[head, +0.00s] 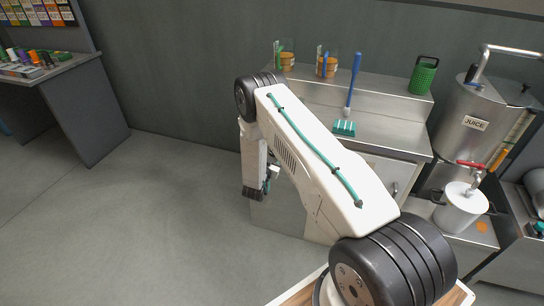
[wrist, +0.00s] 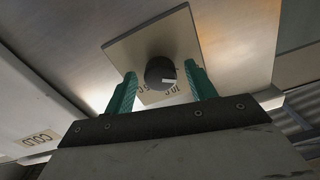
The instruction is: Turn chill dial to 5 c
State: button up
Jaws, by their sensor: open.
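The chill dial (wrist: 160,72) is a dark round knob with a light pointer mark, set on a pale square plate (wrist: 124,50) in the wrist view. The plate carries printed marks, partly hidden, that look upside down. The pointer is toward the lower right of the knob in the picture. My gripper (wrist: 160,88) has green fingers, one on each side of the knob. They are apart, and I cannot tell whether either touches it. In the head view my gripper (head: 254,192) hangs beside the steel cabinet, and the dial is hidden.
A label reading COLD (wrist: 38,138) is at the lower left of the wrist view. A juice tank (head: 475,120) stands right. The floor at left is clear.

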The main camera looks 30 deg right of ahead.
jog(key=c, duration=1)
jog(key=shift+m, duration=0.3)
jog(key=m, duration=0.4)
jog(key=shift+f, duration=0.1)
jog(key=m, duration=0.5)
jog(key=shift+s+m, duration=0.1)
jog(key=shift+m, duration=0.3)
jog(key=m, duration=0.3)
jog(key=shift+m, duration=0.3)
jog(key=m, duration=0.3)
jog(key=shift+m, duration=0.4)
jog(key=m, duration=0.6)
jog(key=shift+f, duration=0.1)
